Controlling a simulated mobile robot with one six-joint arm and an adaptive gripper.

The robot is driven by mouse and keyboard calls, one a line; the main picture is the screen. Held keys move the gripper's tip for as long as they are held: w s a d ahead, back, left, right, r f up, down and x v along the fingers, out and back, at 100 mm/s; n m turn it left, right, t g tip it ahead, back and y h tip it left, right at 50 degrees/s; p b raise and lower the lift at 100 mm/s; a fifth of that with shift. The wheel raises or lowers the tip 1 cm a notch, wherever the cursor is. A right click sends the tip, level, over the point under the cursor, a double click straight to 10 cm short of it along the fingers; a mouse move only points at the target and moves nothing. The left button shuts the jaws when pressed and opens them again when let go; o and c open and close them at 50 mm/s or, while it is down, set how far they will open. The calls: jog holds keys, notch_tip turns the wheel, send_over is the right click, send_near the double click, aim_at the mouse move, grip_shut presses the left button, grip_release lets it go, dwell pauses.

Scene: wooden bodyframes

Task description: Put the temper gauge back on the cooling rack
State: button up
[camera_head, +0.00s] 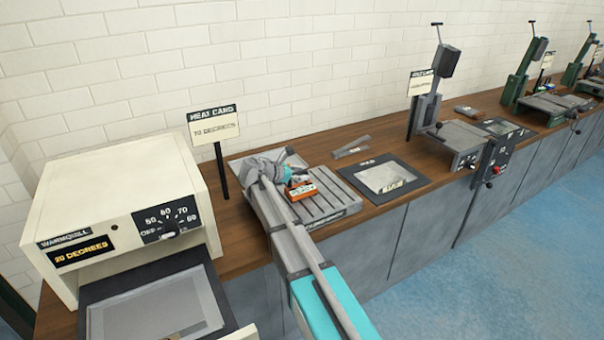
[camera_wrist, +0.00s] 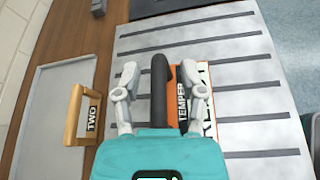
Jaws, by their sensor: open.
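The temper gauge (camera_head: 302,191) is a small orange block with a white face, on or just above the slatted grey cooling rack (camera_head: 333,208). In the wrist view the gauge (camera_wrist: 184,100) shows its TEMPER label and a dark upright handle bar, over the slats of the rack (camera_wrist: 240,80). My gripper (camera_wrist: 159,72) is open, with one finger on each side of the handle and the gauge's label. In the head view my gripper (camera_head: 283,172) is at the gauge, and my arm hides part of the rack. Whether the gauge's underside touches the slats is hidden.
A wooden-handled piece marked TWO (camera_wrist: 84,115) stands on a flat tray (camera_wrist: 52,100) left of the rack. The WARMQUILL oven (camera_head: 125,215) is at left, with its drawer open. A HEAT CARD sign (camera_head: 214,125) stands behind. A dark-framed plate (camera_head: 384,180) lies right of the rack.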

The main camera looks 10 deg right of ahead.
jog(key=shift+a, duration=0.1)
jog(key=p+v, duration=0.2)
jog(key=v, duration=0.5)
jog(key=shift+p, duration=0.4)
jog(key=shift+s+a+r, duration=0.1)
